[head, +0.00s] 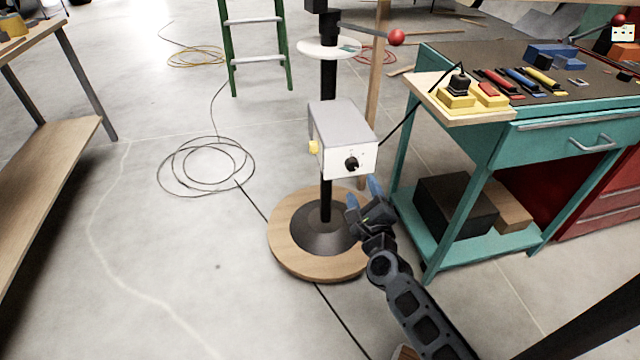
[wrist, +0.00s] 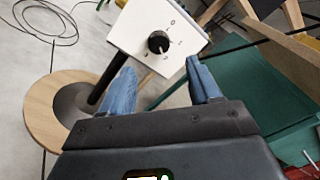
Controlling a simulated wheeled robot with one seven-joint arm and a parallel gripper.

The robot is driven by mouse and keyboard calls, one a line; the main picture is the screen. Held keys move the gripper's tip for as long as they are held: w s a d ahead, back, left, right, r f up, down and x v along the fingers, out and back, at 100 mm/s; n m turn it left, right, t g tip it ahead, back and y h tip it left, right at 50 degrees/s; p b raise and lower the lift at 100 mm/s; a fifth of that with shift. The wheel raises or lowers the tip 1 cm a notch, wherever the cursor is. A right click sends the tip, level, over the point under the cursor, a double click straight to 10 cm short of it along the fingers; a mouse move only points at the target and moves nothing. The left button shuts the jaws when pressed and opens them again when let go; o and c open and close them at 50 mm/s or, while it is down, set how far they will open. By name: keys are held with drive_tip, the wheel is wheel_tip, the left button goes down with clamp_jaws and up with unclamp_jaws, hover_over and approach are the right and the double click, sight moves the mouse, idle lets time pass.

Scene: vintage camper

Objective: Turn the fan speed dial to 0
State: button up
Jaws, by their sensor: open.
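The fan speed dial (head: 352,164) is a round black knob on the white front of a grey box (head: 340,120). The box is fixed to a black upright post. In the wrist view the dial (wrist: 158,42) shows near the top middle, with small marks around it. A round mark sits above and to its right. I cannot tell which mark the dial points to. My gripper (head: 362,193) is open and empty, just below and in front of the box. In the wrist view its blue fingers (wrist: 160,75) are spread, with the dial beyond them, apart from it.
The post stands on a round wooden base (head: 290,240). A teal workbench (head: 480,150) with tools stands close on the right.

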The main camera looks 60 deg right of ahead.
sight(353, 168)
drive_tip(key=x, duration=0.8)
drive_tip(key=shift+w, duration=0.15)
drive_tip(key=c, duration=1)
